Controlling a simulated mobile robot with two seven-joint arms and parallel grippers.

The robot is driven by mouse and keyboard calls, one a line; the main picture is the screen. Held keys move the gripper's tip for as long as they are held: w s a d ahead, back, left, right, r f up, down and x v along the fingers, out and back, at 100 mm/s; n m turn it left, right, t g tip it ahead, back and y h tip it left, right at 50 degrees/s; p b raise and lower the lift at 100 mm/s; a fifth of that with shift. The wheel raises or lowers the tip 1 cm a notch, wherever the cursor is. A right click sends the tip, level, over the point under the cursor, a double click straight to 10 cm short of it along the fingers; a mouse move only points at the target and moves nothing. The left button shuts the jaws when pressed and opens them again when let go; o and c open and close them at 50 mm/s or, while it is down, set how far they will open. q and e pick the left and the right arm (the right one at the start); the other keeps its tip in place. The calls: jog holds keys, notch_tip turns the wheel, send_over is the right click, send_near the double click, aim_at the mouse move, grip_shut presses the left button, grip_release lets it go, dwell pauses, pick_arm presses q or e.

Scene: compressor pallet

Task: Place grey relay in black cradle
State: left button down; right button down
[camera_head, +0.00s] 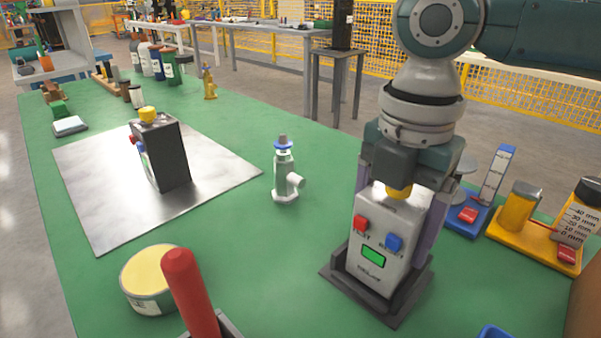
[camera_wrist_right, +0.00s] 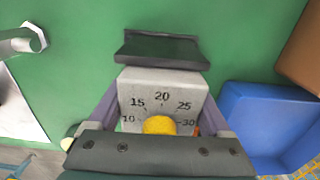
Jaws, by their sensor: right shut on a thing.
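The grey relay (camera_head: 398,228) is a light grey box with red and blue buttons, a green window and a yellow knob on top. It stands about upright with its lower end between the walls of the black cradle (camera_head: 408,300); I cannot tell whether it touches the floor. My right gripper (camera_head: 398,210) is shut on the relay's sides from above. In the right wrist view the relay's dial top (camera_wrist_right: 160,92) shows between the fingers, with a black cradle wall (camera_wrist_right: 160,50) beside it. My left gripper is out of view.
A black box-shaped relay (camera_head: 168,155) stands on a metal plate (camera_head: 90,205). A white valve (camera_head: 285,175) stands left of the cradle. A yellow-topped tin (camera_head: 150,275) and red handle (camera_head: 187,285) are in front. Gauges (camera_head: 515,210) and a blue bin (camera_wrist_right: 265,115) lie right.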

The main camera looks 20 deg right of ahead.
grip_release()
jog(key=shift+f, duration=0.1)
notch_tip(320, 180, up, 11)
jog(key=p, duration=0.2)
jog(key=shift+p, duration=0.3)
jog(key=shift+r, duration=0.65)
